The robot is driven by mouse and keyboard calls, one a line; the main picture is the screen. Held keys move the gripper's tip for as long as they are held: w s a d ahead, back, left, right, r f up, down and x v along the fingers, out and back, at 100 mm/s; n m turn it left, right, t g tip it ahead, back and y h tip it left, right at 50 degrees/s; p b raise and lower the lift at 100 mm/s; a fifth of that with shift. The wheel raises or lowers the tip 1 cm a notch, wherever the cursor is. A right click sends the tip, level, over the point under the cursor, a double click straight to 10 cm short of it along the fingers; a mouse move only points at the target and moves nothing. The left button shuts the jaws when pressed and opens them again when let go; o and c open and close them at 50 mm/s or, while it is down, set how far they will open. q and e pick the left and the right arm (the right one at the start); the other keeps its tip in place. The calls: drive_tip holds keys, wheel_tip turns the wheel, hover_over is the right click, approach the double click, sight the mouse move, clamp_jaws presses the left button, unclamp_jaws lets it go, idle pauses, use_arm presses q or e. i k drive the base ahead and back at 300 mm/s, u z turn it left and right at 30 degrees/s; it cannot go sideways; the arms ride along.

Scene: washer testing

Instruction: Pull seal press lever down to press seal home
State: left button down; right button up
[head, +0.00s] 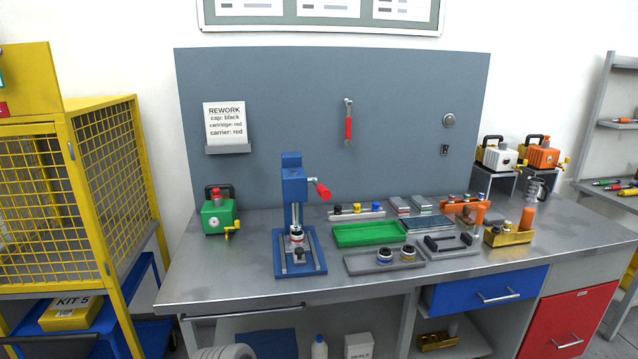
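The blue seal press (294,186) stands upright at the left-centre of the metal bench. Its lever (320,190) sticks out to the right of the press head and ends in a red grip, tilted slightly downward. A small round part (296,236) with a light body and a reddish band sits under the ram, above the blue press base (318,262). Whether the ram touches this part is too small to tell. Neither of my grippers is in view. A pale ribbed piece at the bottom edge may be part of my own arm.
A green tray (368,234) and a grey tray (357,264) with round parts lie right of the press. A green pump-like unit (219,216) stands to its left. The bench front before the press is clear. A yellow mesh cage (116,180) stands at the left.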

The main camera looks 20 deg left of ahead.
sight(323, 191)
drive_tip(key=z, duration=0.95)
drive_tip(key=i, duration=0.8)
drive_tip(key=u, duration=0.65)
